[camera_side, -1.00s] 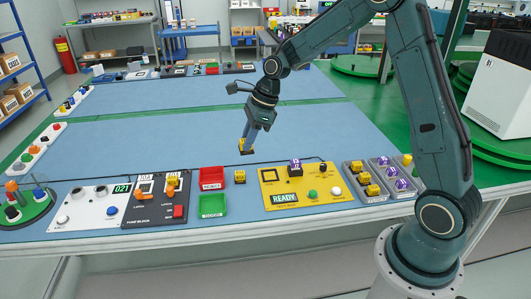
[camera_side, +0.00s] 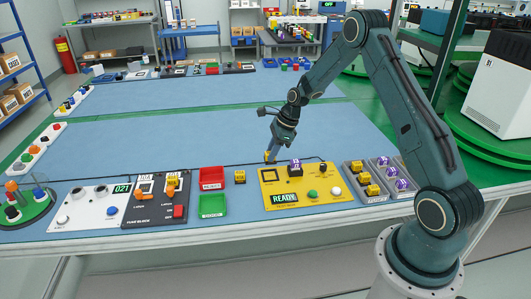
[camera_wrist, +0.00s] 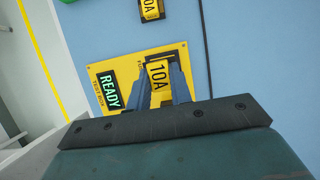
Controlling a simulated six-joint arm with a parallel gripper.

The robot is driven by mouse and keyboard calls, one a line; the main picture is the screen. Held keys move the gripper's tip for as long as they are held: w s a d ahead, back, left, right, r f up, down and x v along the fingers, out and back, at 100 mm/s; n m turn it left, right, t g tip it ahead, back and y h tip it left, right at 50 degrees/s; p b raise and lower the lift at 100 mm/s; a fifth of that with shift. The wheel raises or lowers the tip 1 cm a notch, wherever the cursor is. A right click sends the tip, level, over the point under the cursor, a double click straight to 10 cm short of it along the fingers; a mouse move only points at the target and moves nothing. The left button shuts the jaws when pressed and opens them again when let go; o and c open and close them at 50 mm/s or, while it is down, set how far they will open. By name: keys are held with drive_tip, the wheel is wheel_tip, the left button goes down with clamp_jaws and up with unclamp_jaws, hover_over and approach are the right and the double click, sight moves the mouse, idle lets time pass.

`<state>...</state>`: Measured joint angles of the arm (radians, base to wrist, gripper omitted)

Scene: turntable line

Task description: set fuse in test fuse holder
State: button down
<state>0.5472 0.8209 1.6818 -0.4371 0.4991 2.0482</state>
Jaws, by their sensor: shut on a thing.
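My gripper (camera_side: 270,155) is shut on a yellow 10A fuse (camera_wrist: 158,74), which shows between the two fingers in the wrist view. In the side view the gripper is just behind the back left edge of the yellow test panel (camera_side: 270,189), tilted, and the held fuse (camera_side: 267,157) is partly hidden. The test panel has a READY display (camera_side: 285,198), and a dark holder (camera_side: 295,173) on it carries a purple fuse (camera_side: 295,163). In the wrist view the panel (camera_wrist: 98,57) lies beyond the fuse.
Another yellow fuse (camera_side: 240,176) stands left of the panel, also in the wrist view (camera_wrist: 151,10). Red (camera_side: 212,185) and green (camera_side: 212,212) bins lie farther left. Grey trays (camera_side: 365,190) of yellow and purple fuses stand right. A black cable (camera_side: 220,163) runs behind. The mat behind is clear.

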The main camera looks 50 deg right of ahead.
drive_tip(key=shift+f, duration=0.15)
drive_tip(key=shift+f, duration=2.2)
drive_tip(key=shift+f, duration=0.8)
idle(0.4)
drive_tip(key=c, duration=1.2)
unclamp_jaws()
drive_tip(key=shift+r, duration=0.15)
drive_tip(key=v, duration=1.3)
drive_tip(key=shift+s+d+r, duration=0.1)
drive_tip(key=shift+d+r, duration=0.05)
drive_tip(key=shift+r, duration=0.1)
